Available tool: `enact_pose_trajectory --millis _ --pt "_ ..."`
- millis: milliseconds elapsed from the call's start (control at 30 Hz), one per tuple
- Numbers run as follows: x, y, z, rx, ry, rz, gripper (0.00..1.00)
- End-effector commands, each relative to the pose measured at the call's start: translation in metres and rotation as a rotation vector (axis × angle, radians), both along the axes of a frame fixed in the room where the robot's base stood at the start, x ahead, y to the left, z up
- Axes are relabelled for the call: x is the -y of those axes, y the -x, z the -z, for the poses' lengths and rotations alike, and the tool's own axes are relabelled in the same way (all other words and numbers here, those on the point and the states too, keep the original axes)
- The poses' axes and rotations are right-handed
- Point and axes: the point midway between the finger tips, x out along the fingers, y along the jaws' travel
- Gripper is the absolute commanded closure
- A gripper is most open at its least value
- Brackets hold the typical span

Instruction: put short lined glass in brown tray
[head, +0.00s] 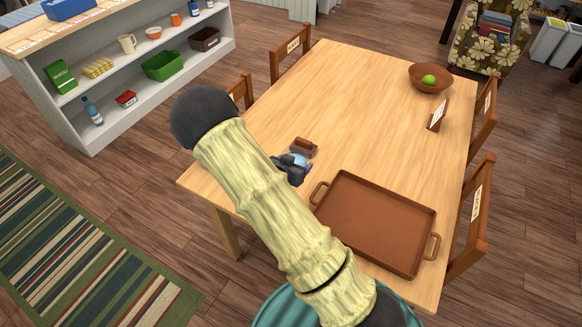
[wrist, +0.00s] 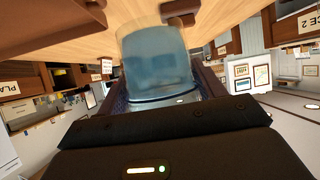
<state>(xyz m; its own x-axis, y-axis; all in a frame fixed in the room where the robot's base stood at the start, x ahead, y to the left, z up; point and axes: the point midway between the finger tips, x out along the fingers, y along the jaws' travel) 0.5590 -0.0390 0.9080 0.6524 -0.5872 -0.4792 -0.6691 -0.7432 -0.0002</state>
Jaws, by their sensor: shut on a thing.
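The short glass (wrist: 155,60) is bluish and see-through and fills the middle of the wrist view, between my fingers. In the head view only a small blue part of the glass (head: 297,159) shows beside my gripper (head: 293,168), which is mostly hidden by my arm. My gripper (wrist: 160,98) is shut on the glass. The brown tray (head: 375,222) lies empty on the near right part of the wooden table, right of and nearer than my gripper. Its left handle is close to my arm.
A small brown object (head: 304,147) stands on the table just beyond my gripper. A brown bowl (head: 431,78) with a green fruit and a sign (head: 438,114) stand at the far right. Chairs surround the table (head: 352,90); its middle is clear. A white shelf (head: 130,75) stands left.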

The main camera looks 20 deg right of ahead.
Motion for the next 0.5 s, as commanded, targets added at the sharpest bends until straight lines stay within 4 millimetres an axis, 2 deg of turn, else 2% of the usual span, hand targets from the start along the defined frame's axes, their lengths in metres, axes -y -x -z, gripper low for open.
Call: enact_pose_trajectory --millis 267,500 --pt "0.007 -0.007 0.005 -0.001 -0.001 -0.175 0.72" --pt "0.000 -0.008 0.019 -0.003 0.002 -0.370 0.72"
